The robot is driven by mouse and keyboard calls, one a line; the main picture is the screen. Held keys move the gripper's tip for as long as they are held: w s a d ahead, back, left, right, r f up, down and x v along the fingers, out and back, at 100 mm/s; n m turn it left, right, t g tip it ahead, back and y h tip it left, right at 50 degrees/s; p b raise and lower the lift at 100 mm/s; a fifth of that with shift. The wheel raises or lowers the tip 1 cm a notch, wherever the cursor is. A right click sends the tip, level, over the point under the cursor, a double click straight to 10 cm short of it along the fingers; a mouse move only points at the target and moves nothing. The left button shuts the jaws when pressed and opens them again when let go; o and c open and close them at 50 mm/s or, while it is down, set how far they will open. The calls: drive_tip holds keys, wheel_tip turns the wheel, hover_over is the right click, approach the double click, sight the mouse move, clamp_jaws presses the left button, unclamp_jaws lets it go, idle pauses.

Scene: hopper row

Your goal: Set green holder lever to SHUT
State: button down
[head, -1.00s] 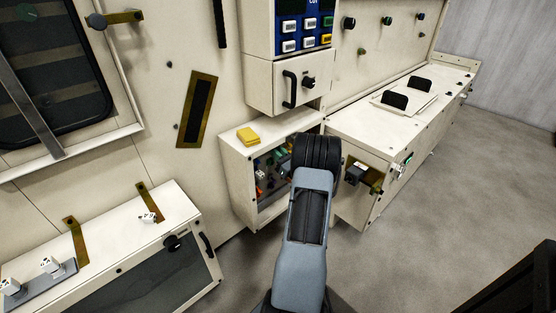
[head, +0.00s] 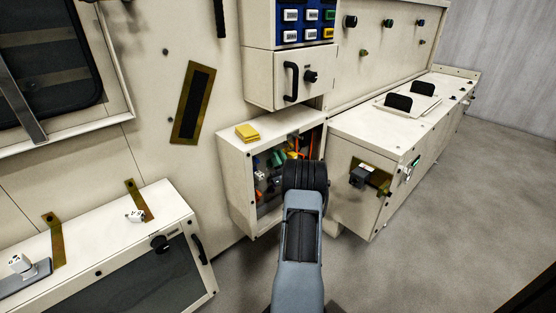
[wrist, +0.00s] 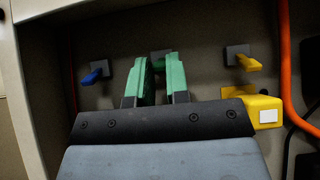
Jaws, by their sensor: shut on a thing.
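In the wrist view my gripper (wrist: 161,80) has two green-faced fingers reaching to a small grey plate (wrist: 160,56) on the back wall of an open cabinet. They are shut on the green holder lever, which is mostly hidden between them; its exact angle cannot be told. A blue lever (wrist: 94,76) on a grey plate is to the left, and a yellow lever (wrist: 247,64) is to the right; both stand apart from the fingers. In the head view my wrist blocks part of the open cabinet (head: 233,185), and green shows inside it just left of the wrist.
An orange cable (wrist: 288,70) runs down the right side in the wrist view. A yellow box with a white label (wrist: 268,115) sits close to my gripper's right. A yellow block (head: 247,133) lies on the cabinet top. Open floor (head: 450,220) is to the right.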

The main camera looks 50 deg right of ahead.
idle(0.3)
drive_tip(key=c, duration=1.1)
unclamp_jaws()
